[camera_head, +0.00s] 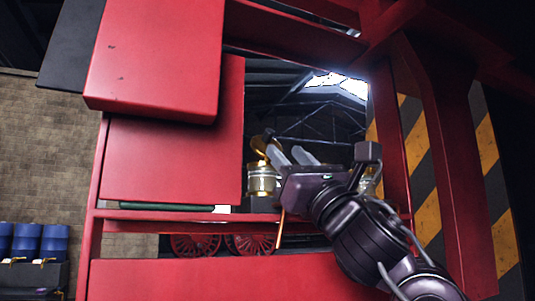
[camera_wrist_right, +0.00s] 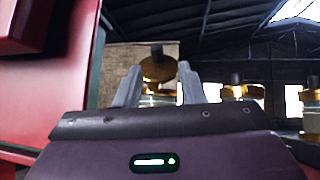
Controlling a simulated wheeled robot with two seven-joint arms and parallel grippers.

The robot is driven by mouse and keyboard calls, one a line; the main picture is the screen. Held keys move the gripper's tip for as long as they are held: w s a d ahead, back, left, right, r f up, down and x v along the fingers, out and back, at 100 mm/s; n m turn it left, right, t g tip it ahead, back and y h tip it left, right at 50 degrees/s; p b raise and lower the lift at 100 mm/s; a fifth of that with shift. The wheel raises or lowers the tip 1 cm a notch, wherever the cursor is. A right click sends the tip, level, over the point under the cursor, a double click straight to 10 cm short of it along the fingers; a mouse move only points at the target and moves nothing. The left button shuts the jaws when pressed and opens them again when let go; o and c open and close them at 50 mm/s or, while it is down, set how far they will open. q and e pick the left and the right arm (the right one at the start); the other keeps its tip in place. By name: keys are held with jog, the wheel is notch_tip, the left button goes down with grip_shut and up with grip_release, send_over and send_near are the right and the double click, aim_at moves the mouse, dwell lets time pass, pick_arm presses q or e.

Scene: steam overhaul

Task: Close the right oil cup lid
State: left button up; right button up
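A brass-and-glass oil cup (camera_head: 262,182) stands on a dark block inside the red frame, with its gold lid (camera_head: 262,146) tilted up above it. My right gripper (camera_head: 290,155) is just right of that lid, its two grey fingers apart and empty. In the right wrist view, a gold lid with a dark knob (camera_wrist_right: 158,69) shows between and beyond the open fingers (camera_wrist_right: 158,85), with part of a cup below it. A second cup (camera_head: 370,182) is mostly hidden behind my right gripper. I cannot tell whether the fingers touch the lid. My left gripper is not in view.
Red panels (camera_head: 175,160) stand to the left, and a red post (camera_head: 393,140) is close on the right. A red rail runs below the cups. More gold-topped cups (camera_wrist_right: 240,93) show at the right in the wrist view. Blue barrels (camera_head: 55,241) are at the far left.

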aim_at(271, 136)
jog(key=shift+a+r, duration=0.1)
jog(key=shift+r, duration=0.15)
jog(key=p+x, duration=0.3)
jog(key=x, duration=0.4)
jog(key=shift+a+r+p, duration=0.1)
jog(key=shift+a+p, duration=0.1)
jog(key=shift+p, duration=0.2)
grip_shut()
